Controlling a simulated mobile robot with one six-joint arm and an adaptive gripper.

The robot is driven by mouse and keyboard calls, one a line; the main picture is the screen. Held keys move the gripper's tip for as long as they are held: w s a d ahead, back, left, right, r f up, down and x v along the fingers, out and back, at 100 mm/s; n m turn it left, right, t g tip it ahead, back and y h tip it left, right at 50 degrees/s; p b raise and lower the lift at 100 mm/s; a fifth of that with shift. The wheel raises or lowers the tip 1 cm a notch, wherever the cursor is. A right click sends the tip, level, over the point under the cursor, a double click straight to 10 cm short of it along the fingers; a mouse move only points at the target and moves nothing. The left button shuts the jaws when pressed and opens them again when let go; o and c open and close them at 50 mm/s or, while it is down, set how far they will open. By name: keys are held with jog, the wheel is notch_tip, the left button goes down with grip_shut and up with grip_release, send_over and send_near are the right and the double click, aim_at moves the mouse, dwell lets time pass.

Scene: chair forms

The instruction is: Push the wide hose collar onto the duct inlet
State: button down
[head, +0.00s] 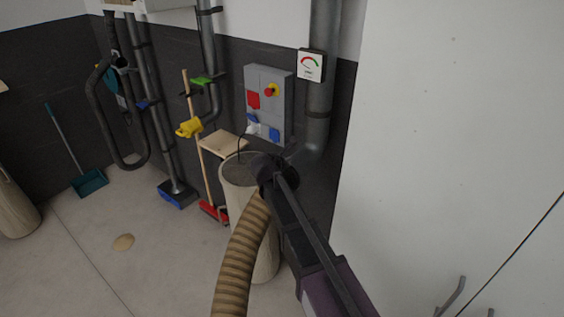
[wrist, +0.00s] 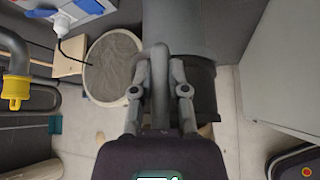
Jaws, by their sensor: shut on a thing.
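My gripper (head: 283,184) is shut on the dark wide hose collar (head: 268,168), at the upper end of the tan ribbed hose (head: 236,262). In the wrist view, the gripper fingers (wrist: 160,92) close on the dark collar (wrist: 203,92). The grey duct (head: 320,100) runs down the wall and bends towards the collar. Its wide grey inlet end (wrist: 183,28) is right above the collar in the wrist view. The two look lined up and close or touching. The fingers and collar hide the joint, so I cannot tell whether the collar is over the inlet.
A tall beige bin (head: 240,168) stands beside and behind the hose. A yellow-ended pipe (head: 190,128) and brooms are left. A large pale panel (head: 450,150) fills the right.

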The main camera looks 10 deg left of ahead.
jog(key=shift+w+d+r, duration=0.15)
jog(key=shift+w, duration=0.15)
jog(key=c, duration=0.5)
grip_release()
jog(key=shift+c, duration=0.2)
jog(key=shift+s, duration=0.1)
